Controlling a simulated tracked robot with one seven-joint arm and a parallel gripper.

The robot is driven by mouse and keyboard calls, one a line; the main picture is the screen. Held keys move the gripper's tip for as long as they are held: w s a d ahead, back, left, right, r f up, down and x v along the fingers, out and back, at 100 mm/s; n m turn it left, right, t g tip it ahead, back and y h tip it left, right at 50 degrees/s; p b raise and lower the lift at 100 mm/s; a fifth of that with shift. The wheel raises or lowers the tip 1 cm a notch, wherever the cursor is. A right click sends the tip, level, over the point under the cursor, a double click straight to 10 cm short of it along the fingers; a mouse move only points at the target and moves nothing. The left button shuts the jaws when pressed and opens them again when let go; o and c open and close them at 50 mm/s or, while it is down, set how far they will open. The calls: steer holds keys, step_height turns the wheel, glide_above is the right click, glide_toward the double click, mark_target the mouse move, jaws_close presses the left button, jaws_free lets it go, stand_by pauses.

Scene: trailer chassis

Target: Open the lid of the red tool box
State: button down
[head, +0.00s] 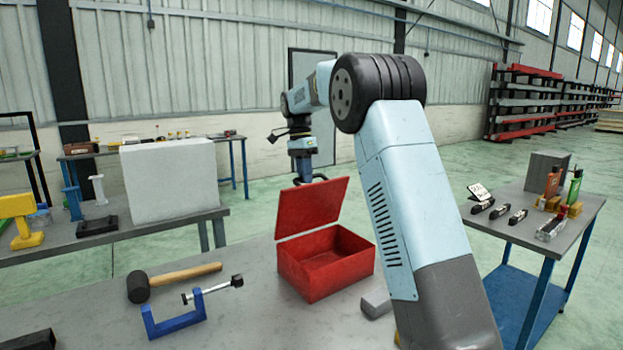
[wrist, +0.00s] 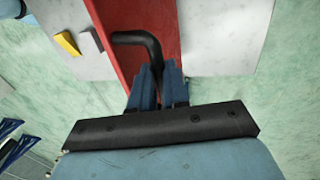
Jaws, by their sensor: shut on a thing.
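The red tool box (head: 345,268) stands on the grey workbench near the middle of the head view. Its lid (head: 312,208) is raised steeply above the box, and the empty-looking inside shows. My gripper (head: 305,177) is at the raised edge of the lid. In the wrist view, the blue fingers of my gripper (wrist: 159,78) are closed around the black lid handle (wrist: 138,38), with the red lid (wrist: 112,12) beside it. The fingertips are hard to make out in the head view.
A mallet (head: 180,275) and a blue clamp (head: 175,325) lie left of the box. A grey block (head: 376,302) lies close to its right front. A side table (head: 545,222) with bottles and small tools stands at the right, with floor between.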

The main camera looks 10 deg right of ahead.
steer(key=shift+w+a+f+g+h, duration=0.2)
steer(key=shift+w+a+g, duration=0.2)
steer(key=shift+w, duration=0.3)
steer(key=shift+w+a+f+g+h, duration=0.15)
steer(key=shift+w+a+g, duration=0.1)
steer(key=shift+w+g, duration=0.4)
steer(key=shift+w+a+f+g+h, duration=0.2)
steer(key=shift+w+a+g, duration=0.15)
steer(key=shift+w, duration=0.4)
steer(key=c, duration=1.1)
jaws_free()
steer(key=shift+w+d+r, duration=0.1)
